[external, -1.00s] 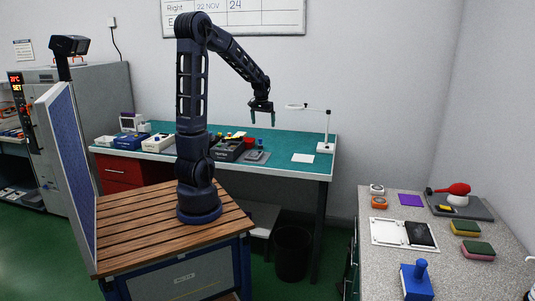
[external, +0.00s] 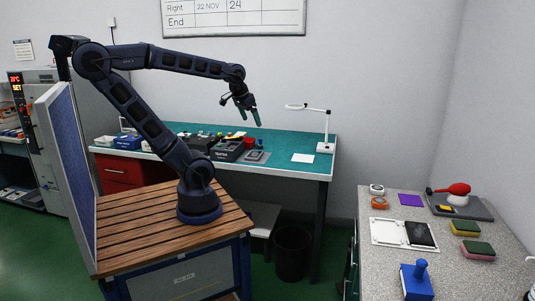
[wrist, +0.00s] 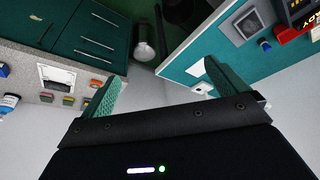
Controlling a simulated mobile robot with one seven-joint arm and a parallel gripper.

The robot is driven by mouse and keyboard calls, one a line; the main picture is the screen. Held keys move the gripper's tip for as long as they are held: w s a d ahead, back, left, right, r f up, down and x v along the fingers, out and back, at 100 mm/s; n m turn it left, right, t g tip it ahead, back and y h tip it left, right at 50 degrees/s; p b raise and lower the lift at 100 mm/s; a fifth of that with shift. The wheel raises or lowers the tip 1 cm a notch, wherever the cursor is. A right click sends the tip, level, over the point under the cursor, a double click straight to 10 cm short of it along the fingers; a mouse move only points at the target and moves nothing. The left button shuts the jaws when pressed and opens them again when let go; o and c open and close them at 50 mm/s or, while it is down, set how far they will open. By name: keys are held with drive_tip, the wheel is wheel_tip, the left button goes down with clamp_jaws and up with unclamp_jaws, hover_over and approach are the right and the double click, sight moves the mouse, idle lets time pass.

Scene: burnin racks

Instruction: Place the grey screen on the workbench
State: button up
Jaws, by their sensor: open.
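My gripper (external: 251,114) is open and empty, with green fingers, in the air above the back of the green-topped workbench (external: 308,168). In the wrist view my gripper (wrist: 165,90) has nothing between its fingers. A dark flat panel (external: 421,234) lies on a white tray (external: 386,232) on the right counter. A small grey square device (external: 255,156) lies on a grey mat on the workbench; it also shows as a framed grey square (wrist: 247,24) in the wrist view. I cannot tell which of these is the grey screen.
A white sheet (external: 302,158) and a magnifier lamp (external: 325,146) stand at the workbench's right end. Dark bins (external: 227,150) and boxes crowd its left and middle.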

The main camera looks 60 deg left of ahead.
drive_tip(key=shift+s+d+f+m, duration=0.1)
drive_tip(key=shift+s+d+m, duration=0.2)
drive_tip(key=shift+s, duration=0.4)
drive_tip(key=shift+s+d+f+m, duration=0.1)
drive_tip(key=shift+s+d, duration=0.3)
drive_tip(key=shift+s, duration=0.25)
drive_tip(key=shift+w+r, duration=0.1)
